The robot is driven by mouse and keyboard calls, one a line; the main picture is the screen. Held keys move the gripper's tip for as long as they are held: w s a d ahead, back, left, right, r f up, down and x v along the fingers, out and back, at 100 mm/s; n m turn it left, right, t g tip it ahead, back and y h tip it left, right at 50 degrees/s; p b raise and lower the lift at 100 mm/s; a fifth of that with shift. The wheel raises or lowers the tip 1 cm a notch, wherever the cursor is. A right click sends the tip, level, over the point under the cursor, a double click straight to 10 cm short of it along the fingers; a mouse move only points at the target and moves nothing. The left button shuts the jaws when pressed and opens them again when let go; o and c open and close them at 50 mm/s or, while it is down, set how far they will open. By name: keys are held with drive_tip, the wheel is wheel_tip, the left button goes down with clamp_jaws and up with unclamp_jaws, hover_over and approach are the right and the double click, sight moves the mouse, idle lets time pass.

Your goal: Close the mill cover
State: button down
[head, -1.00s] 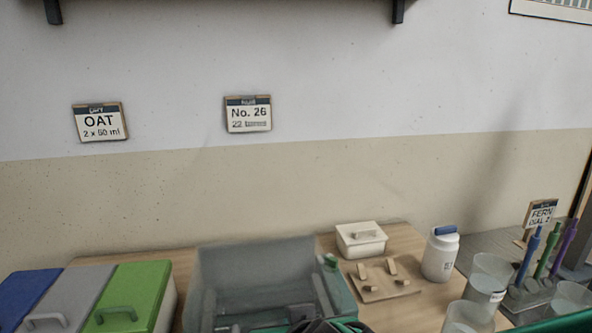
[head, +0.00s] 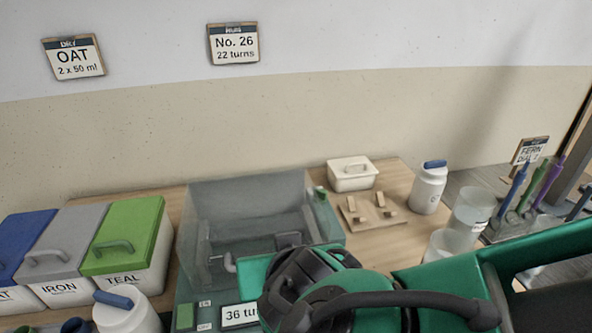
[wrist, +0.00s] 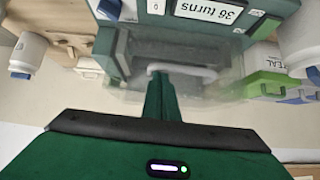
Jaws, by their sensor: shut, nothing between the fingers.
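The mill's smoky see-through cover (head: 250,198) is at the table's centre in the head view. Its large panel stands at the back, with the trough showing in front or through it; I cannot tell how far it is open. A pale bar handle (head: 230,262) shows at the mill's front left, and a pale bar also crosses the wrist view (wrist: 190,70). My gripper (wrist: 158,78) is shut and empty, its green fingertips at this bar; touching is unclear. In the head view my green arm hides the fingers and the mill's front right. The mill's display (head: 240,315) reads 36 turns.
Blue, grey and green-lidded bins (head: 125,240) stand left, with a white jar (head: 125,310) in front. A small lidded box (head: 352,175), a wooden rack (head: 372,212), a white bottle (head: 429,188) and clear cups (head: 470,212) stand right. Wall cards hang behind.

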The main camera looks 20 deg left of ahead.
drive_tip(key=s+d+r, duration=0.2)
drive_tip(key=s+d, duration=0.4)
drive_tip(key=s, duration=0.1)
drive_tip(key=w+d+m+h, duration=0.3)
drive_tip(key=w+d+h, duration=0.1)
drive_tip(key=w+d, duration=0.7)
drive_tip(key=w+d+f+m+g+h, duration=0.2)
drive_tip(key=w+d+m, duration=0.15)
drive_tip(key=d, duration=0.85)
drive_tip(key=w+d+f+m+g+h, duration=0.15)
drive_tip(key=w+d, duration=0.25)
drive_tip(key=d, duration=0.8)
drive_tip(key=s+d+f+m+g+y, duration=0.1)
drive_tip(key=s+d+m+g, duration=0.3)
drive_tip(key=s+d, duration=1)
drive_tip(key=d+m+y, duration=0.1)
drive_tip(key=d, duration=0.2)
drive_tip(key=shift+d+f, duration=0.15)
